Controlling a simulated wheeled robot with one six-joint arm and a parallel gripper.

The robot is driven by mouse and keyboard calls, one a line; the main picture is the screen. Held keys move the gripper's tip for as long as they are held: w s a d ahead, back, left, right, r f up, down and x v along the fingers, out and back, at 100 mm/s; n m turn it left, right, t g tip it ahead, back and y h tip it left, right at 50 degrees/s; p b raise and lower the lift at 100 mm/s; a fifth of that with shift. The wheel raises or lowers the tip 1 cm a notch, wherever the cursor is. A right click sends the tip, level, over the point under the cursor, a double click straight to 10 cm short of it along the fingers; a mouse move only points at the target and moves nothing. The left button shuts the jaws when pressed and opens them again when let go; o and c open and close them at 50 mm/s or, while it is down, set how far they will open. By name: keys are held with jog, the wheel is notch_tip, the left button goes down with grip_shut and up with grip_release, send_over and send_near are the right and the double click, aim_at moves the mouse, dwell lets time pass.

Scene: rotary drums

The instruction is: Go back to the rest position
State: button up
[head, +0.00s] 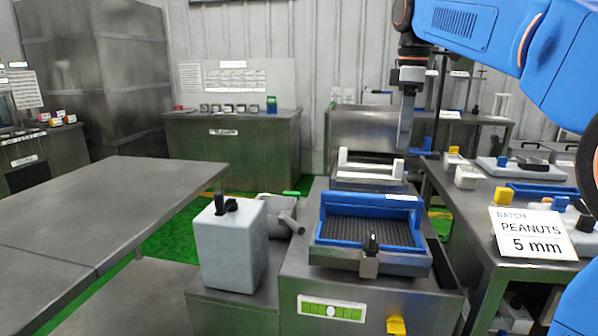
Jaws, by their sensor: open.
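My gripper (406,125) hangs from my blue arm at the upper right of the head view, fingers pointing down. Nothing shows held in it. It appears above and behind the blue-framed tray, near a white-handled piece (370,164) on the machine. The view is nearly side-on, so the gap between the fingers is hard to see. The blue-framed tray (322,240) with a dark ribbed bed sits on the grey machine (300,280), with a black knob at its front.
A grey box (235,250) with a black top knob stands left of the machine. A bare steel table (120,200) fills the left. At right, a bench holds a "PEANUTS 5 mm" sign (531,234), yellow-topped containers (467,177) and another blue tray. A cabinet (235,140) stands behind.

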jog(key=s+d+f+m+t, duration=0.2)
jog(key=s+f+m, duration=0.5)
jog(key=s+f, duration=0.7)
jog(key=s+d+f+m+t, duration=0.2)
jog(key=s+f+m, duration=0.5)
jog(key=s+f, duration=0.8)
notch_tip(320, 180, down, 4)
jog(key=shift+s+d+r, duration=0.1)
jog(key=shift+s+d, duration=0.15)
jog(key=shift+d, duration=0.2)
